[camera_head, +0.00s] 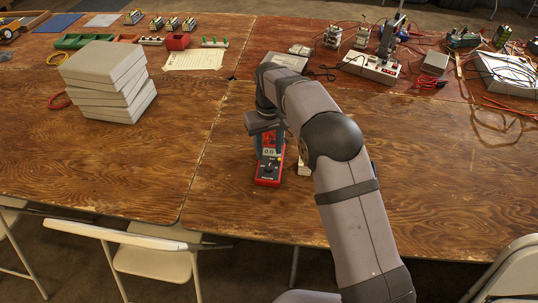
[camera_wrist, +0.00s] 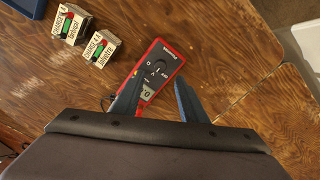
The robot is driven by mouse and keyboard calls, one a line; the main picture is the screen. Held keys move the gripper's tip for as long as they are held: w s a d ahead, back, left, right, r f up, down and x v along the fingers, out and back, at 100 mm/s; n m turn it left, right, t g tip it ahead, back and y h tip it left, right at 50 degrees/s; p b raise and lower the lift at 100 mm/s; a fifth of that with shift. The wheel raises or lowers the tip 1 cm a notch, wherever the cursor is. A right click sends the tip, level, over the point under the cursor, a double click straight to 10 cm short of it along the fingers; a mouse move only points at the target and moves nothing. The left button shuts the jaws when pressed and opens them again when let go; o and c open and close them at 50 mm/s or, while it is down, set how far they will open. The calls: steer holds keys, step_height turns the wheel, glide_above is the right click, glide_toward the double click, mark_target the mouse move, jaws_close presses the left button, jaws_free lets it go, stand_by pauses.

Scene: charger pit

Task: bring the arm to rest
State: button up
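A red multimeter (camera_head: 268,172) with a dark face lies on the wooden table below my gripper (camera_head: 266,135). In the wrist view the multimeter (camera_wrist: 157,66) shows between and beyond the fingertips. In that view my gripper (camera_wrist: 157,88) has its two fingers spread apart. The left finger overlaps the multimeter's edge in the picture, and a gap shows between the right finger and the multimeter. I cannot tell how high the fingertips are above it. My arm reaches in from the lower right and hides part of the table.
Two small boxes with printed labels (camera_wrist: 102,47) stand beside the multimeter. A stack of grey slabs (camera_head: 105,82) is at the left. Electronics and cables, with a grey power strip (camera_head: 370,68), fill the back right. Chairs (camera_head: 150,262) stand at the front edge. The front left table is clear.

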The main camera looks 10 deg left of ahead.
steer(key=shift+r, duration=0.15)
stand_by(0.3)
steer(key=shift+d+r, duration=0.1)
steer(key=shift+d, duration=0.05)
steer(key=s+d+r+m+p, duration=0.1)
steer(key=s+d+r, duration=0.25)
steer(key=d, duration=0.35)
steer(key=s+d+r+m+p, duration=0.1)
steer(key=s+d+r+m, duration=0.1)
steer(key=s+d, duration=0.4)
steer(key=s+d+m, duration=0.1)
steer(key=s+d, duration=0.4)
steer(key=s, duration=0.4)
steer(key=s+d+f+m+p, duration=0.1)
steer(key=s+d+m, duration=0.1)
steer(key=s+d, duration=0.3)
steer(key=s, duration=0.4)
steer(key=shift+d, duration=0.15)
